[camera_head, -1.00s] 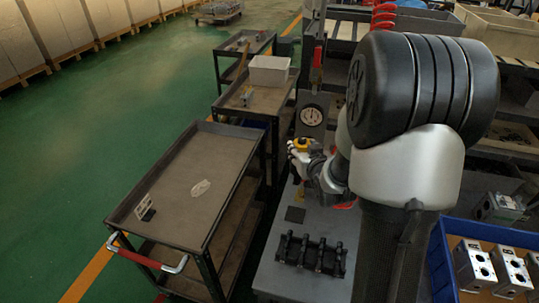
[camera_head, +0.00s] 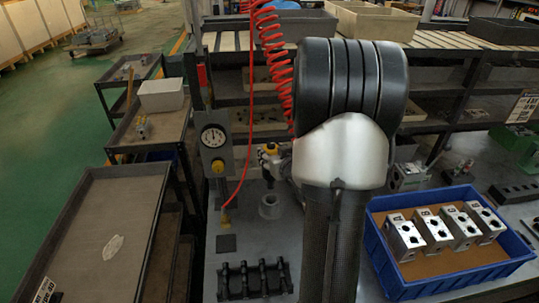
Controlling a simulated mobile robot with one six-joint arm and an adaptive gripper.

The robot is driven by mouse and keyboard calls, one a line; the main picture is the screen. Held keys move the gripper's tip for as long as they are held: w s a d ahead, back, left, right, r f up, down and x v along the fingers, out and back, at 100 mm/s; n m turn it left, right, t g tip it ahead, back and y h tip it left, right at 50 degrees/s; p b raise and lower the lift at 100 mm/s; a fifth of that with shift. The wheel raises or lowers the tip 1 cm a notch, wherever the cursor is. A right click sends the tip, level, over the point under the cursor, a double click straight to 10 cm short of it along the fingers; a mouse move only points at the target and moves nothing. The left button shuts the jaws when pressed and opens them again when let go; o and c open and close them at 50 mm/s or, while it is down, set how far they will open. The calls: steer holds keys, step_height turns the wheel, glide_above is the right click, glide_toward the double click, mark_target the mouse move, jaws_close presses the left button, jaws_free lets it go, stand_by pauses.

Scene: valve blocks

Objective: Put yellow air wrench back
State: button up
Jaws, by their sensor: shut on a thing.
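The yellow air wrench (camera_head: 269,149) shows as a small yellow and dark shape at my gripper (camera_head: 272,160), left of my arm. My gripper is shut on it, above the grey bench. Most of the wrench and the fingers are too small or hidden by my arm to make out. A grey ring-shaped cup (camera_head: 269,206) stands on the bench below the gripper, apart from it. I cannot tell if it is the wrench's holder. A coiled red hose (camera_head: 272,50) hangs from above toward the gripper area.
A post with a pressure gauge (camera_head: 213,136) and yellow knob (camera_head: 218,167) stands left of the gripper. A thin red hose (camera_head: 245,150) runs down to the bench. A black rack (camera_head: 254,279) lies in front. A blue crate (camera_head: 388,277) holding several metal valve blocks is at right.

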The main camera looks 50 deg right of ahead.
steer(key=shift+r, duration=0.1)
steer(key=shift+f+b, duration=0.2)
steer(key=shift+b, duration=0.2)
steer(key=shift+f+b, duration=2)
steer(key=shift+f, duration=0.1)
steer(key=shift+f+b, duration=1.2)
steer(key=shift+b, duration=0.1)
steer(key=shift+f, duration=2.35)
